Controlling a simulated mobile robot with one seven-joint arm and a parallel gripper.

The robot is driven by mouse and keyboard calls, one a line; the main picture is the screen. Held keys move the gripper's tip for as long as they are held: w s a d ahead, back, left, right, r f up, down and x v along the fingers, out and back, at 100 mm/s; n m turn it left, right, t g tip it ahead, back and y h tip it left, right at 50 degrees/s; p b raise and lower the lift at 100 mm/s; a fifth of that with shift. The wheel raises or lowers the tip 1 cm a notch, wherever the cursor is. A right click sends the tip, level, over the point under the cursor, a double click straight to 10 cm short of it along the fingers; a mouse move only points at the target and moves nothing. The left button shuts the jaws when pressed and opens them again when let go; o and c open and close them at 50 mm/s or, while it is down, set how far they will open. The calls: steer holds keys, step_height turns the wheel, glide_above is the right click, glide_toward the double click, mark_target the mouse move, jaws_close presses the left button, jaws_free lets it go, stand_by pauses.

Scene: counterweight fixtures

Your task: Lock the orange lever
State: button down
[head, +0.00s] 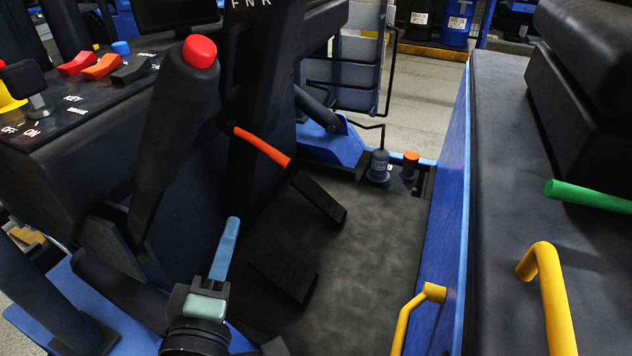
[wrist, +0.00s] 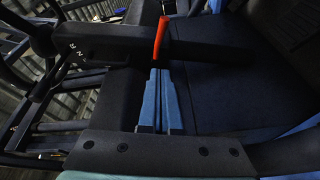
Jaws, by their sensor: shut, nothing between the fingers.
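The orange lever (head: 262,146) is a slim red-orange bar on the side of the dark steering column in the head view. It slants down from upper left to lower right. My gripper (head: 232,222) is below and left of it, with its blue fingers together, pointing up, empty and apart from the lever. In the wrist view the orange lever (wrist: 161,38) stands nearly upright just beyond the tips of my gripper (wrist: 160,72). Its lower end lies close to the fingertips in that picture; I cannot tell the exact gap. The lever's mount is hard to make out against the dark column.
A black lever with a red knob (head: 199,52) rises left of the orange lever. Black pedals (head: 318,198) are below it. Yellow handles (head: 550,290) and a green bar (head: 588,196) are at right. The grey floor (head: 375,240) is open.

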steer(key=w+d+r+m+t+b, duration=0.2)
steer(key=d+r+m+t+b, duration=0.1)
steer(key=d+r+m+b, duration=0.45)
steer(key=s+d+r+m+t+b, duration=0.4)
steer(key=s+r+m+b, duration=0.2)
steer(key=r, duration=0.5)
steer(key=shift+s+b, duration=0.15)
steer(key=shift+b, duration=0.15)
